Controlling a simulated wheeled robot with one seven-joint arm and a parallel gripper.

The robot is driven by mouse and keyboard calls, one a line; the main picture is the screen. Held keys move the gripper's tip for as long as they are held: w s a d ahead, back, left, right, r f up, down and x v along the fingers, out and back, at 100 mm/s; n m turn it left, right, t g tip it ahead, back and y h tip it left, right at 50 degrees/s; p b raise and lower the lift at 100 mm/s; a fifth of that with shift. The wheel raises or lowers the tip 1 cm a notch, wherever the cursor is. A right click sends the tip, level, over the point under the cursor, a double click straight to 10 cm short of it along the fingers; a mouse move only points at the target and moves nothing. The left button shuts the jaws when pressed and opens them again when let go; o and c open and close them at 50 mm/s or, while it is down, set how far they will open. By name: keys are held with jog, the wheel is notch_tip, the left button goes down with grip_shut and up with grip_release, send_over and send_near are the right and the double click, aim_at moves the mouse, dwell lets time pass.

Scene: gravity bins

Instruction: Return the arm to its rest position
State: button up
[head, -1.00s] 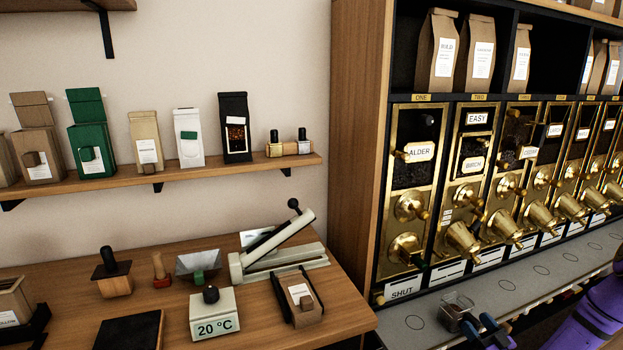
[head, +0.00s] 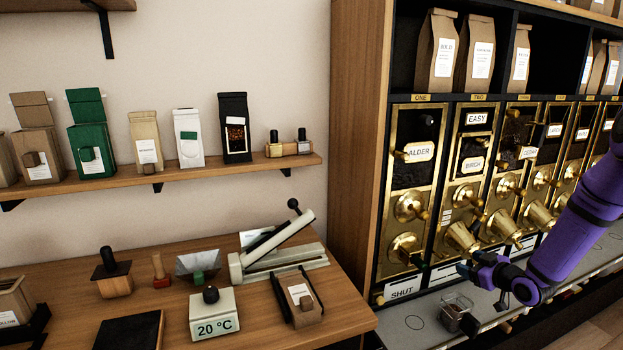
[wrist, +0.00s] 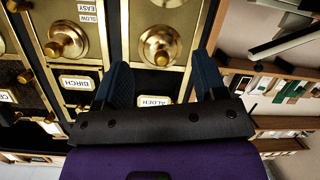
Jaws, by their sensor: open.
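My gripper (head: 464,270) is at the end of my purple arm at the right of the head view, in front of the lower part of the brass-framed bins. In the wrist view my gripper (wrist: 160,85) shows two blue fingers spread apart with nothing between them. A small clear container (head: 456,309) with dark contents stands on the grey ledge (head: 405,325) below my gripper, apart from it. The bins marked ALDER (head: 418,152) and BIRCH (head: 472,164) are behind and above my gripper.
A wooden cabinet side (head: 356,130) stands left of the bins. A wooden table (head: 250,300) holds a scale (head: 215,312), a sealer-like press (head: 275,250) and a brown bag (head: 300,297). A wall shelf (head: 180,172) holds several bags. Open air lies in front of the table.

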notch_tip(320, 180, up, 14)
jog(key=s+a+m+g+h, duration=0.1)
jog(key=s+a+g+h, duration=0.1)
jog(key=h, duration=0.2)
jog(key=s+a+r+m+g+h, duration=0.2)
jog(key=s+a+r+m+h, duration=0.15)
jog(key=s+r, duration=0.75)
jog(key=s+a+r+m+g, duration=0.1)
jog(key=s+a+r, duration=0.1)
jog(key=s, duration=0.7)
jog(key=s+a+r+m+g+y, duration=0.1)
jog(key=s+a+r+g, duration=0.1)
jog(key=s, duration=0.7)
jog(key=s+a+r+m+g+y, duration=0.1)
jog(key=s+a+r, duration=0.3)
jog(key=s, duration=0.6)
jog(key=shift+a, duration=0.95)
jog(key=shift+w, duration=0.1)
